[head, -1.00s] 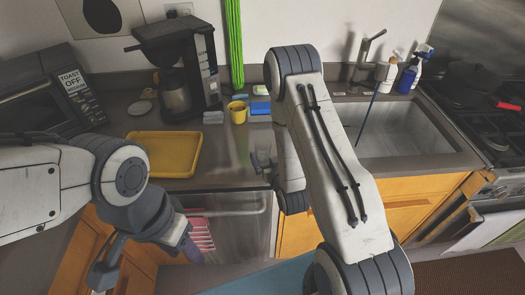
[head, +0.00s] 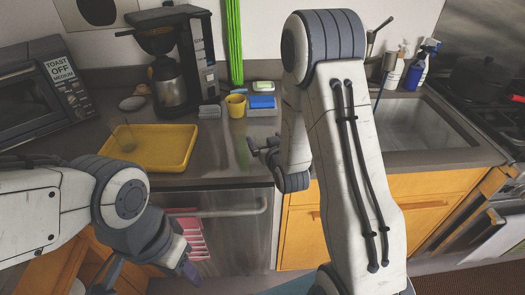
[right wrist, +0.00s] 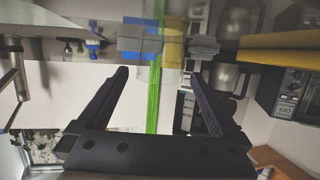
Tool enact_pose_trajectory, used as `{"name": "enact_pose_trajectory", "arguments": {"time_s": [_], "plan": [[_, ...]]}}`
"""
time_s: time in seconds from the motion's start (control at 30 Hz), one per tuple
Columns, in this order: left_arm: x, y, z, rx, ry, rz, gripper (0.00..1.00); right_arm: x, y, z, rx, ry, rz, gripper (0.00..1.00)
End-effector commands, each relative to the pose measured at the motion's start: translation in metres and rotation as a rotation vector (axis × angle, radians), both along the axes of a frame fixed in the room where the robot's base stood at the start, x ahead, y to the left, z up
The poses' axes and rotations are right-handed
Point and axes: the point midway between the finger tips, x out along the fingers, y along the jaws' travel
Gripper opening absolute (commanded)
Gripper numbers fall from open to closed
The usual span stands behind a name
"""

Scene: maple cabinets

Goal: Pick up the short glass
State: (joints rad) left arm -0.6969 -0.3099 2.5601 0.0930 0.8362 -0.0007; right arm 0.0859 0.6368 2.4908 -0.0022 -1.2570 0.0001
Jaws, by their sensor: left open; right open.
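My right gripper (head: 262,149) is open and empty over the counter's front edge, right of the tray. In the right wrist view its two dark fingers (right wrist: 160,75) are spread, with the green strip behind them. My left gripper (head: 148,280) is open, low in front of the cabinets, partly cut off by the frame's bottom edge.
A yellow cup (head: 236,105), a blue sponge-like block (head: 262,102) and a grey block (head: 209,111) stand at the back. A coffee maker (head: 190,60) and a toaster oven (head: 40,95) are to the left. The sink (head: 415,125) is on the right.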

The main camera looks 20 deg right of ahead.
Motion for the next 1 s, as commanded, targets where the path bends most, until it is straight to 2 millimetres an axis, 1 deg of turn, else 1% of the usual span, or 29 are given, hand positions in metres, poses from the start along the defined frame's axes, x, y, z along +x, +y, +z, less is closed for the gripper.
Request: {"name": "enact_pose_trajectory", "arguments": {"time_s": [0.07,0.17,0.33,0.4,0.47,0.57,0.77,0.8,0.87,0.9,0.97,1.0], "plan": [[0.0,0.0,-0.002,0.0,0.0,0.0,0.48,0.004,0.0,-0.001,0.0,0.0,0.0,1.0],[0.0,0.0,0.003,0.0,0.0,0.0,0.48,0.011,-0.001,-0.003,0.0,0.001,0.0,1.0],[0.0,0.0,0.014,0.0,0.0,0.0,0.48,0.033,-0.004,-0.013,0.0,0.002,0.0,1.0],[0.0,0.0,0.015,0.0,0.0,0.0,0.48,0.043,-0.004,-0.016,0.0,0.0,0.0,1.0],[0.0,0.0,0.016,0.0,0.0,0.0,0.48,0.048,-0.005,-0.018,0.0,0.001,0.0,1.0],[0.0,0.0,0.017,0.0,0.0,0.0,0.48,0.052,-0.005,-0.02,0.0,0.0,0.0,1.0],[0.0,0.0,0.016,0.0,0.0,0.0,0.48,0.052,-0.005,-0.021,0.0,0.0,0.0,1.0],[0.0,0.0,0.016,0.0,0.0,0.0,0.48,0.052,-0.005,-0.021,0.0,0.0,0.0,0.85],[0.0,0.0,0.016,0.0,0.0,0.0,0.48,0.052,-0.005,-0.021,0.0,0.0,0.0,0.62],[0.0,0.0,0.016,0.0,0.0,0.0,0.48,0.052,-0.005,-0.021,0.0,0.0,0.0,0.46],[0.0,0.0,0.016,0.0,0.0,0.0,0.48,0.052,-0.005,-0.021,0.0,0.0,0.0,0.23],[0.0,0.0,0.016,0.0,0.0,0.0,0.48,0.052,-0.005,-0.021,0.0,0.0,0.0,0.1]]}}
